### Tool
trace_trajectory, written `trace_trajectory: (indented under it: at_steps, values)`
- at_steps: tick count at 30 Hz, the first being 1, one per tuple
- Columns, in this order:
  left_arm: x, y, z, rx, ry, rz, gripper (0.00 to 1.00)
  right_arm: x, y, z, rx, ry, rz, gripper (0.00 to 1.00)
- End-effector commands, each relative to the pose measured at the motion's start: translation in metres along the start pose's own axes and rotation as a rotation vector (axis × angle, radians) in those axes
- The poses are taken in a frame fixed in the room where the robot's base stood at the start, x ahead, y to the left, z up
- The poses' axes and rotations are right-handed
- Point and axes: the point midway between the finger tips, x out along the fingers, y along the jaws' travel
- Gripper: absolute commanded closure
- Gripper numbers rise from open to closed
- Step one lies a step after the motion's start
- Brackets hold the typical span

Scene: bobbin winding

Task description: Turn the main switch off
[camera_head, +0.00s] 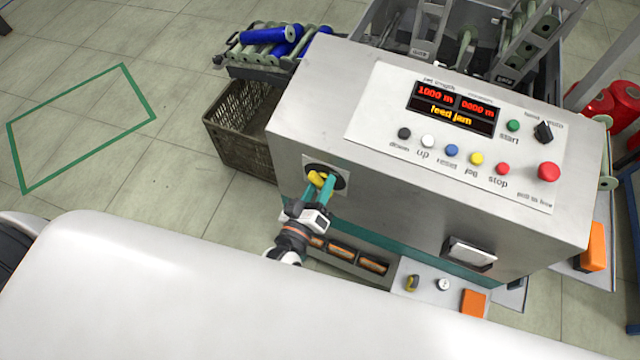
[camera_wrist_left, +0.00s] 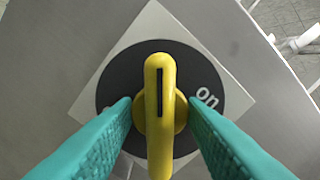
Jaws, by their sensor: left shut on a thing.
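The main switch (camera_head: 318,180) is a yellow rotary knob on a round black disc, on the side face of the grey machine cabinet. In the left wrist view the yellow knob (camera_wrist_left: 160,85) stands upright in the picture with a dark slot along it. The word "on" shows on the disc (camera_wrist_left: 207,97) right of the knob; the label at left is mostly hidden by a finger. My left gripper (camera_head: 322,190) has its teal fingers on both sides of the knob, and it is shut on it. My right gripper is in neither view.
The cabinet's top panel (camera_head: 385,125) has several coloured buttons and a display (camera_head: 450,108) reading "feed jam". A brown crate (camera_head: 245,135) and a rack of blue bobbins (camera_head: 283,35) stand behind it. Open floor lies at left.

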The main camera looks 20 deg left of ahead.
Motion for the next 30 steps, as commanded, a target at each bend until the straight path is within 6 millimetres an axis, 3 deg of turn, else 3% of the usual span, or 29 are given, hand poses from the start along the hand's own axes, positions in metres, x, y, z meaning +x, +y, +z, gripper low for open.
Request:
trace_trajectory:
  at_steps: [6,14,21,27,28,30]
  values:
    - [-0.0001,0.0004,-0.0008,-0.259,0.002,0.0,0.89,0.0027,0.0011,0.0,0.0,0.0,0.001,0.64]
    - [-0.0002,0.0003,-0.0008,-0.287,0.002,0.0,0.89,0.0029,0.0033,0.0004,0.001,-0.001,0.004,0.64]
    - [-0.0001,0.0007,-0.0011,-0.578,0.002,-0.001,0.89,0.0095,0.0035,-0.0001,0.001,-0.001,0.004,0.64]
    - [-0.0002,0.0002,-0.0005,-0.601,0.002,0.001,0.89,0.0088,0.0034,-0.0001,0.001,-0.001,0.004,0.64]
    - [-0.0002,0.0002,-0.0005,-0.6,0.002,0.001,0.6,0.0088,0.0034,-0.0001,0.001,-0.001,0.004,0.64]
    - [-0.0002,0.0002,-0.0005,-0.6,0.001,0.001,0.49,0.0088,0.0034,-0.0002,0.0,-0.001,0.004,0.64]
